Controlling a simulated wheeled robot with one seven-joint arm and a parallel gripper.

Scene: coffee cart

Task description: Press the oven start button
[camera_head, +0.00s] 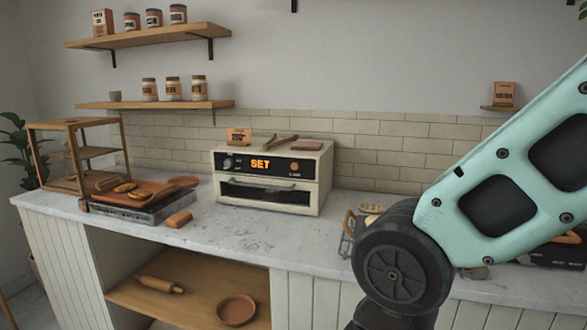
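The oven (268,176) is a cream countertop box with a black upper panel, standing on the counter against the tiled wall. Its display (260,163) reads "SET" in orange. A round knob (229,162) is left of the display. A small round control (295,165), with tiny markings beneath, is at the panel's right. I cannot tell for sure which control is the start button. The oven door (266,195) with its handle looks shut. My arm reaches in from the right with its dark joint over the counter; my gripper is out of view below.
A griddle (128,212) with a reddish tray of bread stands left, beside a wooden case (82,158). A wire basket (347,236) is partly behind my arm. The counter before the oven (260,232) is clear.

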